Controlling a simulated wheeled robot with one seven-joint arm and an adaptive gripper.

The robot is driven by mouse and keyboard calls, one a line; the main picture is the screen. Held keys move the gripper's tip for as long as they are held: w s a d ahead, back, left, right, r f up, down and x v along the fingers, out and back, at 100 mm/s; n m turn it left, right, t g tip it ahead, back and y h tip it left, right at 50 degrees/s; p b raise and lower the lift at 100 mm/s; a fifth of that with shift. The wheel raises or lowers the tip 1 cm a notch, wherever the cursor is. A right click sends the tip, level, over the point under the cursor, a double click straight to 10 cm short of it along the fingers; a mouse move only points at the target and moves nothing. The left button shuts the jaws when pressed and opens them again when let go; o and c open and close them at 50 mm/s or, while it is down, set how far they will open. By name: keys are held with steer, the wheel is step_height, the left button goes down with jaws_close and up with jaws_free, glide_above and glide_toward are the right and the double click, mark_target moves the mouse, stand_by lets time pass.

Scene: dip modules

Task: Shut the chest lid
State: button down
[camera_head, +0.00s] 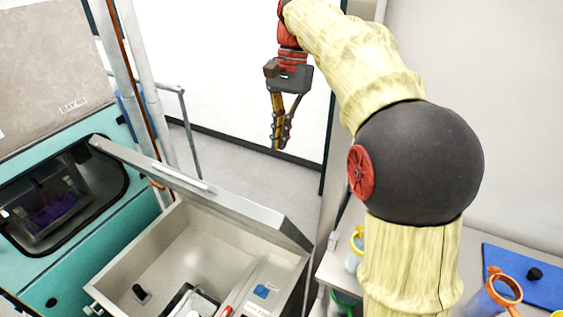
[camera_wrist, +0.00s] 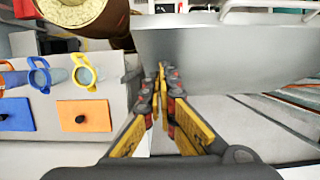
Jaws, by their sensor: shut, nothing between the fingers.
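The chest (camera_head: 130,258) is a pale grey box at the bottom of the head view, with its inside in sight. Its lid (camera_head: 235,202) stands raised along the far side, seen nearly edge-on. My gripper (camera_head: 279,146) hangs fingers down beyond the lid and above it in the picture, apart from it. In the wrist view my gripper (camera_wrist: 159,88) is shut and empty, its tips near the lower edge of a broad grey panel (camera_wrist: 225,55), which looks like the lid. I cannot tell whether they touch.
A teal machine with a dark window (camera_head: 60,190) stands left of the chest. Metal poles (camera_head: 150,90) rise behind it. A bench at right holds a jug with an orange handle (camera_head: 497,292) and a blue mat (camera_head: 540,285). The wrist view shows an orange mat (camera_wrist: 84,116).

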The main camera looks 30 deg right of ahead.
steer(key=x, duration=0.4)
steer(key=s+a+p+x, duration=0.1)
steer(key=x, duration=0.3)
steer(key=a+x, duration=0.1)
steer(key=x, duration=0.3)
steer(key=shift+s+r, duration=0.15)
steer(key=shift+r, duration=0.1)
steer(key=shift+s+a+f+p, duration=0.1)
steer(key=shift+s+a+p, duration=0.1)
steer(key=shift+p, duration=0.1)
steer(key=shift+f, duration=0.15)
steer(key=shift+w, duration=0.1)
steer(key=shift+a, duration=0.15)
